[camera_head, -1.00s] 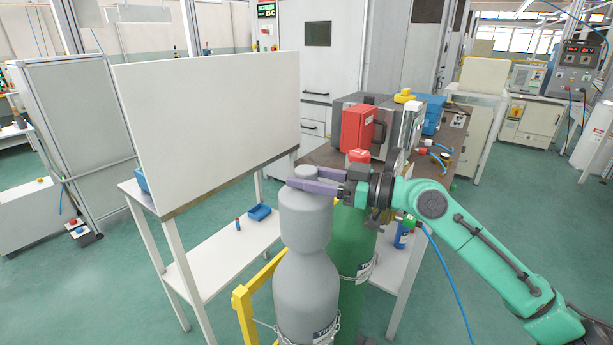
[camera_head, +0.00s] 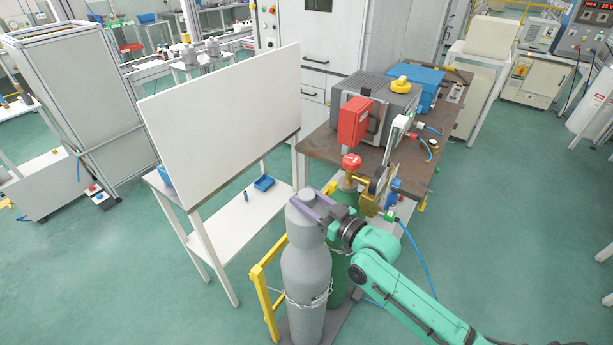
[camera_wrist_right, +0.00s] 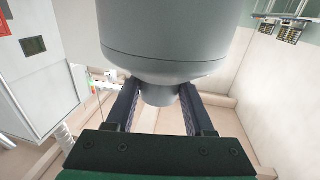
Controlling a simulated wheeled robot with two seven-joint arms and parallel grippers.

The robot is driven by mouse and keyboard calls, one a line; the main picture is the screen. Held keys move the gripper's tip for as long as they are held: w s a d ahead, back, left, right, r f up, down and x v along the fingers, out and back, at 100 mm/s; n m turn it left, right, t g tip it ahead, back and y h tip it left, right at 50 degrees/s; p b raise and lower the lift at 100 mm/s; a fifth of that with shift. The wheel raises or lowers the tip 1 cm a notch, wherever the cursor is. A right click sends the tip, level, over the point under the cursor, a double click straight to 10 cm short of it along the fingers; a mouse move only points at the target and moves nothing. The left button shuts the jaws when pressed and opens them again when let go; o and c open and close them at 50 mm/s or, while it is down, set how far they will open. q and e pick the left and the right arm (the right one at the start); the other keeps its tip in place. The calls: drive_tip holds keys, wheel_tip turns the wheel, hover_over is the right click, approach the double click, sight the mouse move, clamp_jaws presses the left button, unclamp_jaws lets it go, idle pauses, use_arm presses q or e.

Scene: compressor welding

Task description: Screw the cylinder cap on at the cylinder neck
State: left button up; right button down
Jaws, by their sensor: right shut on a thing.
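The grey cylinder cap (camera_head: 305,231) sits upright over the top of the grey gas cylinder (camera_head: 305,275), in line with it. The neck is hidden under the cap, so I cannot tell how far the cap is seated. My right gripper (camera_head: 306,207) comes from the right and is shut on the cap's narrow top knob. In the right wrist view the cap (camera_wrist_right: 172,30) fills the upper middle, and its knob is between the dark fingers of the gripper (camera_wrist_right: 160,96). My left gripper is not in view.
A green cylinder (camera_head: 340,285) with a red-topped valve (camera_head: 351,162) stands close behind the grey one. A yellow rack frame (camera_head: 263,300) and chain hold them. A white panel table (camera_head: 225,115) stands left, a brown bench (camera_head: 425,160) behind right. Floor at front left is free.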

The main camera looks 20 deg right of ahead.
drive_tip(key=shift+r+m+h+p, duration=0.4)
drive_tip(key=shift+r+p, duration=0.1)
drive_tip(key=shift+f+t, duration=0.3)
drive_tip(key=shift+f, duration=0.2)
drive_tip(key=shift+c, duration=1)
unclamp_jaws()
use_arm(q)
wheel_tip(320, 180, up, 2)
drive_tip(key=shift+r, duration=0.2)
drive_tip(key=shift+b, duration=0.3)
use_arm(e)
drive_tip(key=shift+s+d+f, duration=0.1)
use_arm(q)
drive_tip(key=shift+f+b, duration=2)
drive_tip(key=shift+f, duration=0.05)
use_arm(e)
drive_tip(key=v, duration=1.4)
drive_tip(key=shift+s, duration=0.25)
